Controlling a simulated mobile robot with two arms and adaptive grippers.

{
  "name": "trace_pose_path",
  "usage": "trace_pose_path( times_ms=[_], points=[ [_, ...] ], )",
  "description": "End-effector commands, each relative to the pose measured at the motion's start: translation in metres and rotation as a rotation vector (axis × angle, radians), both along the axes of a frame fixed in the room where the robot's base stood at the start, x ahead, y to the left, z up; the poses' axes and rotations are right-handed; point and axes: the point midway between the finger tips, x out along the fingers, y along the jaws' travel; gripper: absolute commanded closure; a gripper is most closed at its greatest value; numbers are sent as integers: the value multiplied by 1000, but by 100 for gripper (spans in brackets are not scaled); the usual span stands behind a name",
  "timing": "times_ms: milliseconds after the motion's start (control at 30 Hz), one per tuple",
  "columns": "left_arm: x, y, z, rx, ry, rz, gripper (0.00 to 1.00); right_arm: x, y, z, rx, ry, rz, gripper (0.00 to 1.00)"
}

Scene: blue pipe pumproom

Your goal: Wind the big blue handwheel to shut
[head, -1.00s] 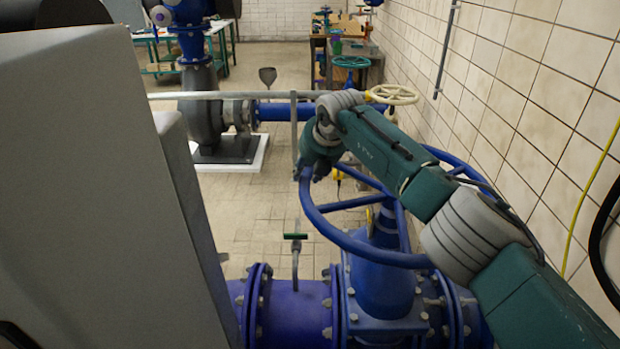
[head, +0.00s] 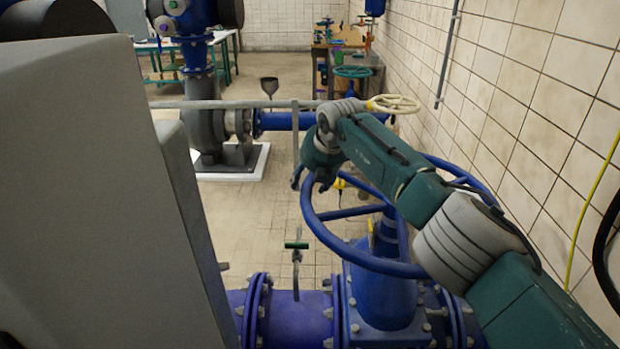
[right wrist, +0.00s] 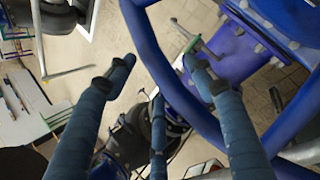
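The big blue handwheel (head: 352,262) sits on top of the blue valve (head: 385,295) on a blue pipe, in the lower right of the head view. My right arm reaches across above it. My right gripper (head: 307,183) is at the wheel's far left rim, pointing down. In the right wrist view my right gripper (right wrist: 158,72) has its fingers spread apart. The blue rim (right wrist: 150,50) runs between them, and I cannot tell if any finger touches it. My left gripper is not in view.
A tiled wall (head: 520,110) runs close on the right.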

Motion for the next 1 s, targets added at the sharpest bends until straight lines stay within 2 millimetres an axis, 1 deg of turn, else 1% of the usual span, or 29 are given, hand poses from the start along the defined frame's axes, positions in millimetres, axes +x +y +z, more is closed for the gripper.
trace_pose_path(
  times_ms=[167, 267, 433, 733, 900, 1000],
  points=[
    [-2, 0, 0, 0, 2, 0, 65, -1, -1, 2, 0, 0, 0, 46],
    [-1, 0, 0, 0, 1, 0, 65, -3, -3, 8, 0, -2, 2, 46],
    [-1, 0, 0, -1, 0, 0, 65, -13, -8, 22, -1, -3, 2, 46],
    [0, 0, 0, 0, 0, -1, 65, -43, -23, 73, 0, -3, 1, 46],
    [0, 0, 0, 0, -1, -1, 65, -55, -29, 92, 0, -2, -1, 46],
    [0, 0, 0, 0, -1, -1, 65, -58, -31, 97, 0, 0, 0, 46]
  ],
)
